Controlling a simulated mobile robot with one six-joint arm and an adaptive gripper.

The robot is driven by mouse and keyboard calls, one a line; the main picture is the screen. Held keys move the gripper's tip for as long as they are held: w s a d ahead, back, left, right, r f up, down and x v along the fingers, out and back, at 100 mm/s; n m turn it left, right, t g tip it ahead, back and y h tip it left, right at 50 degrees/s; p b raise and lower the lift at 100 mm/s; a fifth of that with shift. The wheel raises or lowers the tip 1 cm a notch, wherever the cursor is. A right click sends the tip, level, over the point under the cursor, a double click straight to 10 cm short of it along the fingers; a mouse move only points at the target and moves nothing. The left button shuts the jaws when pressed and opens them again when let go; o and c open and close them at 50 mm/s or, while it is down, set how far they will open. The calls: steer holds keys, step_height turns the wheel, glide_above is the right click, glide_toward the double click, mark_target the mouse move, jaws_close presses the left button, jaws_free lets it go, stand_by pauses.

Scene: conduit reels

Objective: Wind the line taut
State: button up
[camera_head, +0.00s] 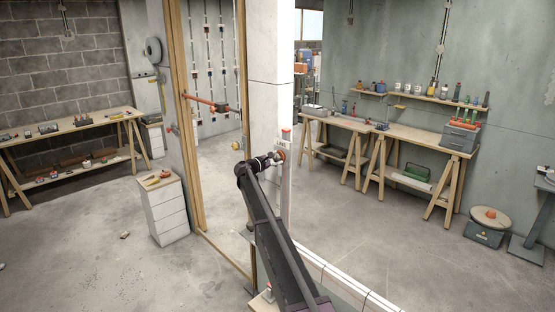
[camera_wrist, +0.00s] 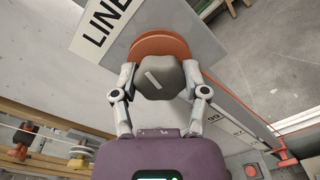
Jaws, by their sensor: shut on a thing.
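A grey faceted knob (camera_wrist: 158,83) with a pale stripe on its face sits in front of an orange round disc (camera_wrist: 165,44) in the wrist view. Both are mounted on a grey panel with a white "LINE" sign (camera_wrist: 98,30). My gripper (camera_wrist: 158,92) is shut on the knob, one finger on each side. In the head view my gripper (camera_head: 274,160) is at the post by the doorway, against the small orange disc (camera_head: 281,154) below the sign. The knob is mostly hidden there. I cannot tell how taut the line is.
An orange-red bar (camera_head: 207,103) crosses the wooden door frame (camera_head: 175,62). A white drawer cabinet (camera_head: 165,212) stands left of the doorway. Workbenches (camera_head: 425,137) line the right wall. A low white rail (camera_head: 335,277) runs right of my arm.

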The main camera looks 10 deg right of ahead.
steer(key=m, duration=0.7)
steer(key=shift+w+a, duration=0.1)
steer(key=m, duration=0.3)
steer(key=shift+m+t, duration=0.3)
steer(key=shift+m, duration=0.1)
steer(key=m, duration=0.3)
steer(key=shift+r, duration=0.1)
steer(key=m, duration=0.7)
steer(key=shift+m, duration=0.4)
steer(key=m, duration=0.6)
steer(key=shift+m, duration=0.3)
